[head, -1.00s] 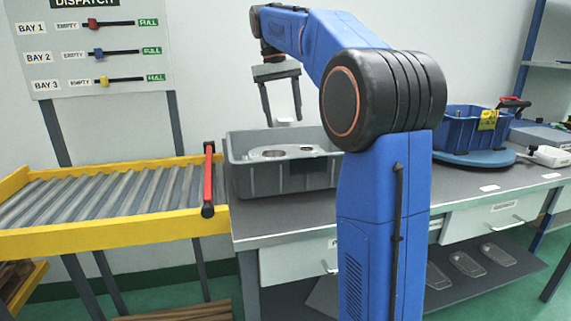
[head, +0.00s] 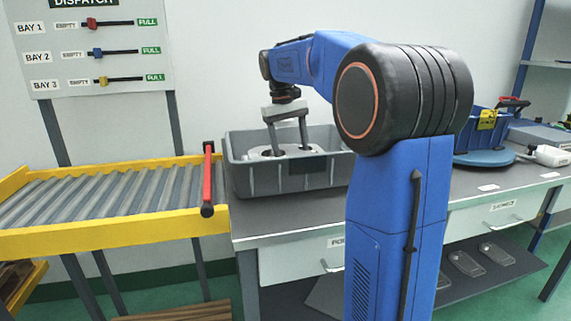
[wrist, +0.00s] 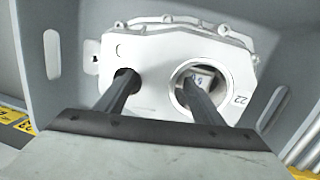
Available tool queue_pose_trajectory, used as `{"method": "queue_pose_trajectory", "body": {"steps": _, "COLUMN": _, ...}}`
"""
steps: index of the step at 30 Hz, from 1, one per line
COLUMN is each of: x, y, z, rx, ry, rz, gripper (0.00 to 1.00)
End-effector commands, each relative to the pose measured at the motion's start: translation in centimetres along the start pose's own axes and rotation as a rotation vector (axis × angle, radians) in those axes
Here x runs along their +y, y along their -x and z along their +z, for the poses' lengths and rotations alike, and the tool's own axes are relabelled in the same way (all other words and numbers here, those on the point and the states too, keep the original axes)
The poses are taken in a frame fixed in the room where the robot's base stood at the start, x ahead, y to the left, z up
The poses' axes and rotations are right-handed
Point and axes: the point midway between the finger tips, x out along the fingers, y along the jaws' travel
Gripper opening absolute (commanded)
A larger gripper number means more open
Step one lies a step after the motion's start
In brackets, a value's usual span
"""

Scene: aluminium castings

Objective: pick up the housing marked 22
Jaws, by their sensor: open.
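The housing marked 22 (wrist: 152,68) is a pale metal casting with a small hole at left and a large round bore at right. Its number is at its right edge in the wrist view. It lies in the grey bin (head: 262,182) and also shows in the head view (head: 256,154). My gripper (head: 291,151) is open, pointing down into the bin. In the wrist view, my gripper (wrist: 158,82) has one finger at the small hole and the other at the bore. How deep the tips reach is unclear. Another casting (wrist: 225,28) shows behind the housing; a marked tag shows through the bore.
The bin walls stand close around the castings. A yellow-framed roller conveyor (head: 110,205) with a red bar (head: 208,180) is left of the bench. A blue crate (head: 477,130) stands at right. Several flat parts lie on the lower shelf (head: 510,262).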

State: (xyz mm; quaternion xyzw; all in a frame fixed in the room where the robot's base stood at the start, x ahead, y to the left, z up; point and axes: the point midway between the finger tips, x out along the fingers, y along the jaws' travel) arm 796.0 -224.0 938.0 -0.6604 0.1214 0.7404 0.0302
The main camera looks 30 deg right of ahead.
Motion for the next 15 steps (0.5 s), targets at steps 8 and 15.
{"method": "queue_pose_trajectory", "body": {"steps": 8, "x": 0.00, "y": -0.20, "z": -0.01, "rx": 0.001, "ry": 0.000, "rz": 0.000, "gripper": 0.60}}
{"method": "queue_pose_trajectory", "body": {"steps": 15, "x": -0.02, "y": -0.18, "z": -0.01, "rx": 0.001, "ry": 0.000, "rz": 0.000, "gripper": 0.02}}
